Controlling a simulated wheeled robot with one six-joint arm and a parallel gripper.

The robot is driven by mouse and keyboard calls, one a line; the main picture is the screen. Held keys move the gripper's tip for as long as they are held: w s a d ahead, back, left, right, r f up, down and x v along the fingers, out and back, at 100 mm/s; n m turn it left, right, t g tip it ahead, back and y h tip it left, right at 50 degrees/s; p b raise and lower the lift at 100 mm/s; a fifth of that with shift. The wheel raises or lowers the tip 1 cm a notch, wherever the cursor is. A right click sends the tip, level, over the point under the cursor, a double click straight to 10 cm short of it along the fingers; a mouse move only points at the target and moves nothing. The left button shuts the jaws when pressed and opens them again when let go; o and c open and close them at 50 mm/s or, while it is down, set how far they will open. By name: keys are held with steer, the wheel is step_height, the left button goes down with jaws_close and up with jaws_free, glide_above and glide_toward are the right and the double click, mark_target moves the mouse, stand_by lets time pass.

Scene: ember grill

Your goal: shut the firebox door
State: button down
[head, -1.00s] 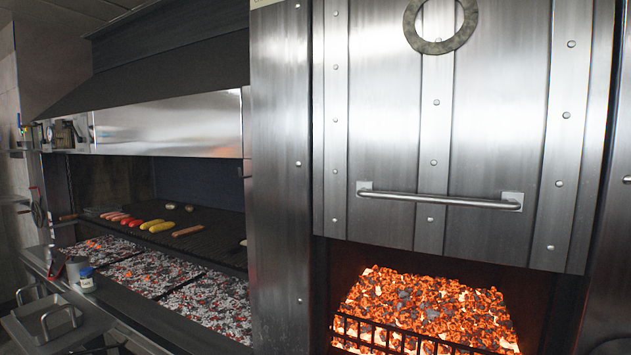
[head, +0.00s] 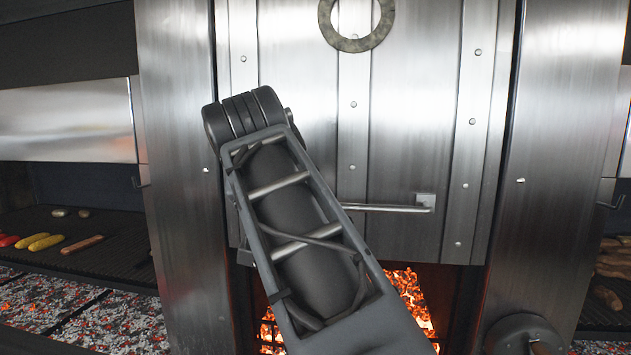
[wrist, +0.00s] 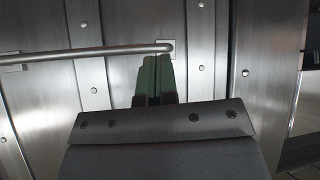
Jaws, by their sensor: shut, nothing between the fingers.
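The firebox door (head: 410,110) is a riveted steel panel, raised above the opening. Embers (head: 405,290) glow in the uncovered gap below its lower edge. Its bar handle (head: 385,208) runs across the lower part; my arm hides the handle's left part in the head view. The gripper is hidden in the head view.
A metal ring (head: 355,45) is fixed high on the door. Steel side columns (head: 180,170) flank it. A grill with sausages and corn (head: 45,242) lies at left, more food (head: 612,265) at right. A round dark metal part (head: 522,335) sits at lower right.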

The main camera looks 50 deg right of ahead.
steer(key=s+d+r+m+h, duration=0.2)
steer(key=s+r+m, duration=0.15)
steer(key=r, duration=0.45)
steer(key=w+d+f+p, duration=0.1)
steer(key=w+d+f, duration=0.2)
steer(key=d+f, duration=0.5)
steer(key=shift+w+f+g+p, duration=0.25)
steer(key=shift+f+g+p, duration=0.05)
steer(key=shift+f+p, duration=0.1)
steer(key=shift+d, duration=0.1)
step_height(320, 180, down, 39)
steer(key=b, duration=3.6)
steer(key=shift+s+a, duration=0.2)
steer(key=shift+a, duration=0.15)
steer(key=shift+r, duration=0.1)
